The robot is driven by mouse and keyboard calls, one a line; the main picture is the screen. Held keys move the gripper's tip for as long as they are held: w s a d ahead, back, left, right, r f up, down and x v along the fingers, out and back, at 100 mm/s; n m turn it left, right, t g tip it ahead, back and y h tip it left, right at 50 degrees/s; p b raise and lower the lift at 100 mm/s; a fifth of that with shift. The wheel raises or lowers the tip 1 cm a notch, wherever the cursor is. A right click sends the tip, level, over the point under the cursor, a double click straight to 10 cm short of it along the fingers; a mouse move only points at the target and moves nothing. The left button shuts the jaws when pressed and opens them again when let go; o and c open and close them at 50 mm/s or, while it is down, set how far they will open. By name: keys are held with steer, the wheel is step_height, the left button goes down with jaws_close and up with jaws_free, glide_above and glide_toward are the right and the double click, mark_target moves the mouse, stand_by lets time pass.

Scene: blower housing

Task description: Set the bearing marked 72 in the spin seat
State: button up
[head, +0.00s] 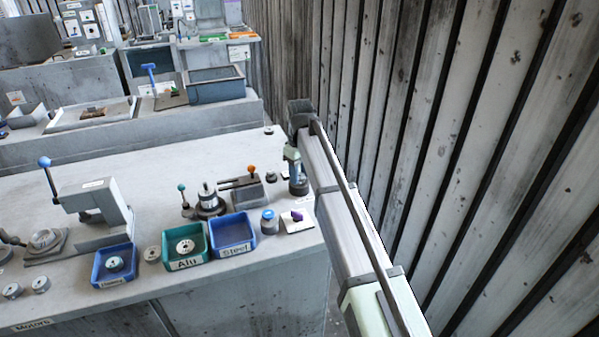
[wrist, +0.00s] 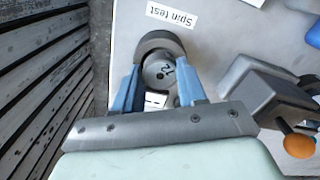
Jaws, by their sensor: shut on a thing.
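My gripper (wrist: 160,92) points down with its blue fingers on both sides of a round grey metal bearing (wrist: 158,72). It is shut on this bearing. Dark marks show on the bearing's face, and a 2 seems readable; the full number is not clear. A dark, rounded seat (wrist: 160,40) curves around the far side of the bearing, beside a "Spin test" label (wrist: 172,18). I cannot tell whether the bearing rests fully in the seat or is just above it. In the head view my gripper (head: 293,168) is at the bench's right end, over the dark seat (head: 299,187).
A clamp with an orange knob (head: 251,169) stands close left of the seat. The teal Alu tray (head: 167,244) holds a bearing; the blue Steel tray (head: 250,246) looks empty. A blue-topped jar (head: 269,222) stands in front. A slatted wall (head: 450,120) rises at right.

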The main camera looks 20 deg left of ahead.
steer(key=shift+f, duration=0.35)
steer(key=o, duration=1.2)
steer(key=shift+o, duration=0.2)
steer(key=o, duration=0.3)
steer(key=shift+r, duration=3.75)
